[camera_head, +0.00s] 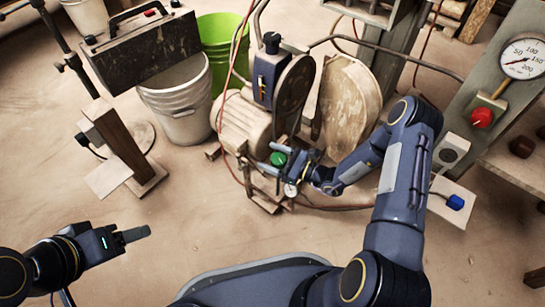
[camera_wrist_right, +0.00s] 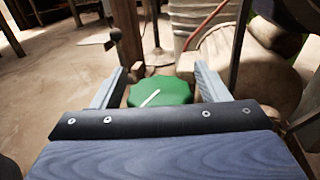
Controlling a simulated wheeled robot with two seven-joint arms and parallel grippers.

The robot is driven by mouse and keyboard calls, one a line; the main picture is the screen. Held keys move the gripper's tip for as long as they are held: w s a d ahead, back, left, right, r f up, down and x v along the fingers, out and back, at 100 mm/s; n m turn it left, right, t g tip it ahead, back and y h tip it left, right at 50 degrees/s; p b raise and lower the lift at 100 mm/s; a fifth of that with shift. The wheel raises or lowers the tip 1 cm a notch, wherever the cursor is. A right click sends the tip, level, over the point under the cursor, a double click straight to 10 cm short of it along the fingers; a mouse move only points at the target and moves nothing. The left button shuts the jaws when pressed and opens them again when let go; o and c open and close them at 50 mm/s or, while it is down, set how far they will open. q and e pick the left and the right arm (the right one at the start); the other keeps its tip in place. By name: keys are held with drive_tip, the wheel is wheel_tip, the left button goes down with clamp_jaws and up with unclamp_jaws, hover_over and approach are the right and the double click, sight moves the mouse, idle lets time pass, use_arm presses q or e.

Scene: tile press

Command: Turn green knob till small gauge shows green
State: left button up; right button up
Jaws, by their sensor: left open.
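The green knob (camera_head: 278,158) sits low on the machine in the middle of the head view. It also shows in the right wrist view (camera_wrist_right: 160,93), with a pale pointer line on its top. My left gripper (camera_head: 138,236) is empty and open over the floor at the lower left, far from the knob.
A large gauge (camera_head: 522,58) and a red knob (camera_head: 481,117) are on a panel at the right. A white bucket (camera_head: 178,107) and a green bucket (camera_head: 222,35) stand behind the machine. A wooden stand (camera_head: 130,145) is at the left. The front floor is clear.

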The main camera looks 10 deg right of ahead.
drive_tip(key=c, duration=1)
drive_tip(key=shift+o, duration=0.2)
